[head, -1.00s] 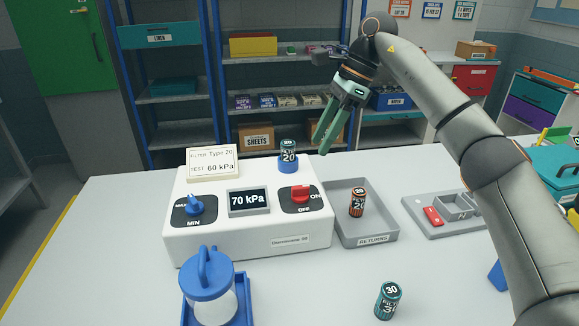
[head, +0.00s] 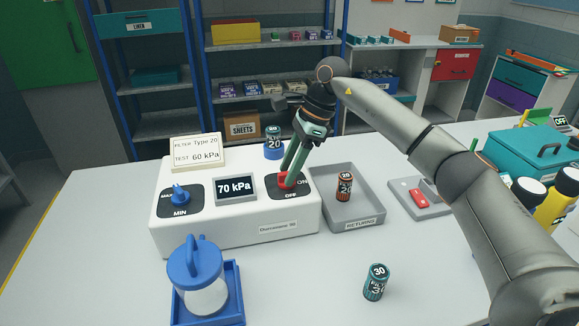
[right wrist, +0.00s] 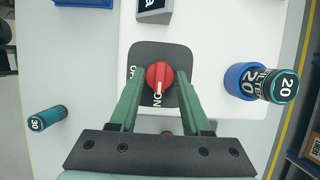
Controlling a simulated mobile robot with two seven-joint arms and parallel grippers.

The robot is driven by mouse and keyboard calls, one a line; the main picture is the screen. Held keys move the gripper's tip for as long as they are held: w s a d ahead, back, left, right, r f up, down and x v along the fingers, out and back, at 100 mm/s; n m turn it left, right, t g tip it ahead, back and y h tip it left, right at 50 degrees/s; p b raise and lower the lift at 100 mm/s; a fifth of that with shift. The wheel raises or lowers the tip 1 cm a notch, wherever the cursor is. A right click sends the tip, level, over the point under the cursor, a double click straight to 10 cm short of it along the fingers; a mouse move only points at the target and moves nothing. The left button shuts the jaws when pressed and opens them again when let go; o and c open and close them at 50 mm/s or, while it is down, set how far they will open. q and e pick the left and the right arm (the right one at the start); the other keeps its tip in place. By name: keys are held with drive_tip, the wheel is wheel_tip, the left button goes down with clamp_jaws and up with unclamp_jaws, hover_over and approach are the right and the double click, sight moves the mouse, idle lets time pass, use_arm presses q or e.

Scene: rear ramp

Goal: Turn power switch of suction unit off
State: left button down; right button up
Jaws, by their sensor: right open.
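The suction unit (head: 236,232) is a white box on the table, with a display (head: 234,188) reading 70 kPa and a blue MAX/MIN knob (head: 180,195). Its red power switch (head: 286,181) sits on a dark plate marked ON and OFF. In the right wrist view the red switch (right wrist: 159,76) has its white mark toward ON. My right gripper (head: 287,177) is open, its green fingers pointing down at the switch. In the wrist view the fingertips (right wrist: 158,80) lie on either side of the red switch; contact cannot be told. My left gripper is not in view.
A teal filter 20 stands in a blue holder (head: 273,152) behind the switch. A grey RETURNS tray (head: 352,222) with an orange filter (head: 344,187) is to the right. A blue-lidded jar (head: 196,275) and a teal filter 30 (head: 375,282) stand in front.

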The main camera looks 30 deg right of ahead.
drive_tip(key=shift+f, duration=0.1)
clamp_jaws()
idle(0.3)
